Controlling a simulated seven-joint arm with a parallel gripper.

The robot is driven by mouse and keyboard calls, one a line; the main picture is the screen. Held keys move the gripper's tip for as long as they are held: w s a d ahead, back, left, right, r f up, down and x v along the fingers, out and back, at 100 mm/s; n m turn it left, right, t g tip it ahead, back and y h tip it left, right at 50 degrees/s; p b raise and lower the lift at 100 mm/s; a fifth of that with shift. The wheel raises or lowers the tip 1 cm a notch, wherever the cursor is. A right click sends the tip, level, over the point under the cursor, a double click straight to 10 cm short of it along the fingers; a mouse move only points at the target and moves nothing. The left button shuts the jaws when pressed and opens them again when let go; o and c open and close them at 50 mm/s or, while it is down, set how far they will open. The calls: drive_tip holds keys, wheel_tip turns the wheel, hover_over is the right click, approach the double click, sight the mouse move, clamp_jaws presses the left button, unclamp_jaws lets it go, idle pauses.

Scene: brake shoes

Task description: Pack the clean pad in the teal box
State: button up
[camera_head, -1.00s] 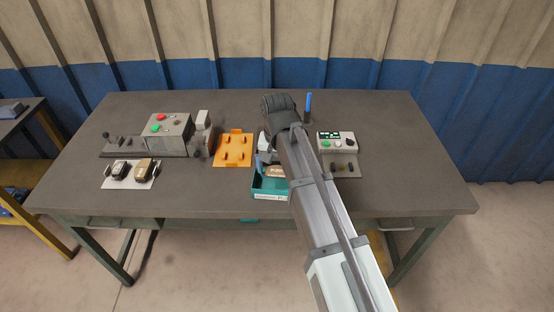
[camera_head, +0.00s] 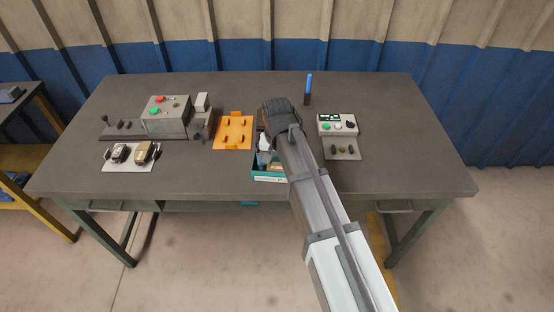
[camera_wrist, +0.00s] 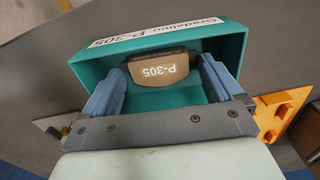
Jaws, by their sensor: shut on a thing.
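The clean pad is a tan block marked P-305 (camera_wrist: 158,68), between my gripper's blue fingers in the wrist view. My gripper (camera_wrist: 160,78) is shut on it. The pad is inside the walls of the teal box (camera_wrist: 180,40), close to the wall with the white label. I cannot tell whether it touches the box floor. In the head view the teal box (camera_head: 269,179) stands near the table's front, partly hidden by my arm. One blue finger of my gripper (camera_head: 264,158) shows over the box, and a little of the pad shows beside it.
An orange fixture plate (camera_head: 233,132) lies just left of the box. A white card (camera_head: 128,165) with two pads, and a grey machine (camera_head: 167,116), are further left. A control box (camera_head: 337,125) and a blue-topped post (camera_head: 308,88) stand to the right.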

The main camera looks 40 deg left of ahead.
drive_tip(key=shift+f, duration=0.1)
drive_tip(key=o, duration=0.8)
wheel_tip(320, 180, up, 9)
idle(1.1)
idle(0.5)
